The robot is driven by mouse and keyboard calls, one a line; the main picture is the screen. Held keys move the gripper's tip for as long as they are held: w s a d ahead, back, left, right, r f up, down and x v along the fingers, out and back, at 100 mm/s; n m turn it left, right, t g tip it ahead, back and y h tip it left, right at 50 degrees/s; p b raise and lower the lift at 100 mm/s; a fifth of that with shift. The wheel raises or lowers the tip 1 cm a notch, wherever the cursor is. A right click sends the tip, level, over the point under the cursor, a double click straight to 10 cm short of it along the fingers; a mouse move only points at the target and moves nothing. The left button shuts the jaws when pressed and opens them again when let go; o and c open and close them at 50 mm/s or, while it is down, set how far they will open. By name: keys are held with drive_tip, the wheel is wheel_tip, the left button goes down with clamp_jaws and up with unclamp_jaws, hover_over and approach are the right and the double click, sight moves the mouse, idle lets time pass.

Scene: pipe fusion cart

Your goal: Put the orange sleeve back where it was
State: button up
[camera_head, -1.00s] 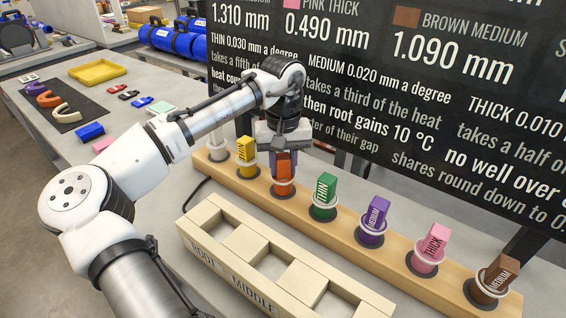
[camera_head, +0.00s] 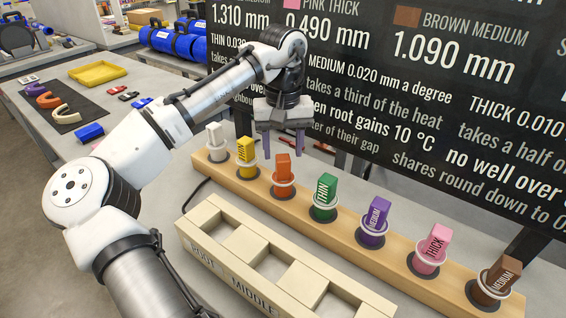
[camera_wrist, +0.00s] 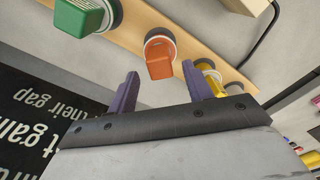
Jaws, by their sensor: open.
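The orange sleeve (camera_head: 283,173) stands upright in its ringed seat on the long wooden rack (camera_head: 335,233), between the yellow sleeve (camera_head: 246,155) and the green sleeve (camera_head: 325,191). My gripper (camera_head: 283,157) is open, above and behind the orange sleeve, with its purple fingers apart. In the wrist view the orange sleeve (camera_wrist: 159,62) shows beyond and between the fingertips of my gripper (camera_wrist: 160,82), and nothing is held. The green sleeve (camera_wrist: 84,18) is at the upper left there, and the yellow sleeve (camera_wrist: 212,80) is partly hidden behind a finger.
White (camera_head: 216,138), purple (camera_head: 374,216), pink (camera_head: 433,245) and brown (camera_head: 495,277) sleeves also stand on the rack. A pale block tray (camera_head: 222,256) marked ROOT and MIDDLE lies in front, its visible compartments empty. A black text board (camera_head: 400,110) rises close behind the rack.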

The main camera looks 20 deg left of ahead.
wheel_tip(320, 180, up, 7)
idle(0.3)
idle(0.5)
